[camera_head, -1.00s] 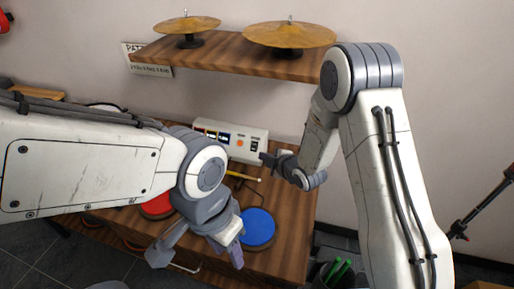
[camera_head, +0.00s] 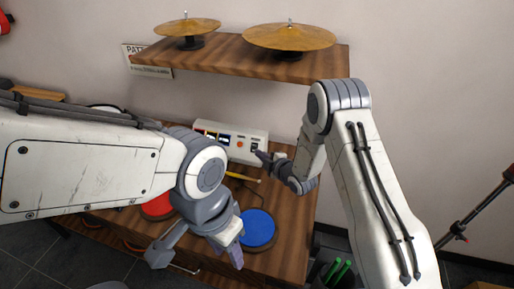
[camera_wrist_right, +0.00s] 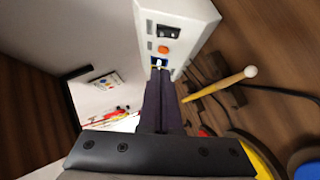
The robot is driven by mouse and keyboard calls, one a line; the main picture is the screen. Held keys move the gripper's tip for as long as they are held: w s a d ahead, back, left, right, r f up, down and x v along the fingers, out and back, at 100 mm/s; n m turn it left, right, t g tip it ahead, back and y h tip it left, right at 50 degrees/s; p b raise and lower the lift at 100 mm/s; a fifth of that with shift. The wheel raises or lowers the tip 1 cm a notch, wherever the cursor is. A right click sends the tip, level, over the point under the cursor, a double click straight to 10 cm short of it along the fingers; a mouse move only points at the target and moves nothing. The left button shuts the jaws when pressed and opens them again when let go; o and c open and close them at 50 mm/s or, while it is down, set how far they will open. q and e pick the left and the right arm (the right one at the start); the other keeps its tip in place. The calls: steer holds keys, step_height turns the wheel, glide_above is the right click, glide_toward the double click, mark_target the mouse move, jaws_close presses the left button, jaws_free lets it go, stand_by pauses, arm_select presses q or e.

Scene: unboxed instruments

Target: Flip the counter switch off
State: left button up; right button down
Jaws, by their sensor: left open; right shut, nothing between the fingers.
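The counter is a white box (camera_head: 236,148) at the back of the wooden table, with small displays, an orange button (camera_head: 240,144) and a black switch (camera_head: 254,144) on its face. In the right wrist view the black switch (camera_wrist_right: 168,31) is at the top, with the orange button (camera_wrist_right: 163,48) below it. My right gripper (camera_head: 262,156) is shut and empty, its tips at the box's right end. My left gripper (camera_head: 198,250) is open and empty at the table's front.
A red pad (camera_head: 157,206) and a blue pad (camera_head: 259,228) lie on the table. A wooden shelf (camera_head: 205,60) with two cymbals overhangs the back. A bin with green sticks (camera_head: 338,270) stands at the lower right.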

mark_target(252, 145)
steer(key=shift+w+a+f+p, duration=0.2)
steer(key=shift+w+f, duration=0.4)
steer(key=shift+w, duration=0.6)
steer(key=shift+w+a+f+p, duration=0.2)
steer(key=shift+w+f, duration=0.35)
steer(key=shift+w, duration=0.7)
steer(key=shift+w+a+f+p, duration=0.2)
steer(key=shift+w+f, duration=0.4)
steer(key=shift+w, duration=0.6)
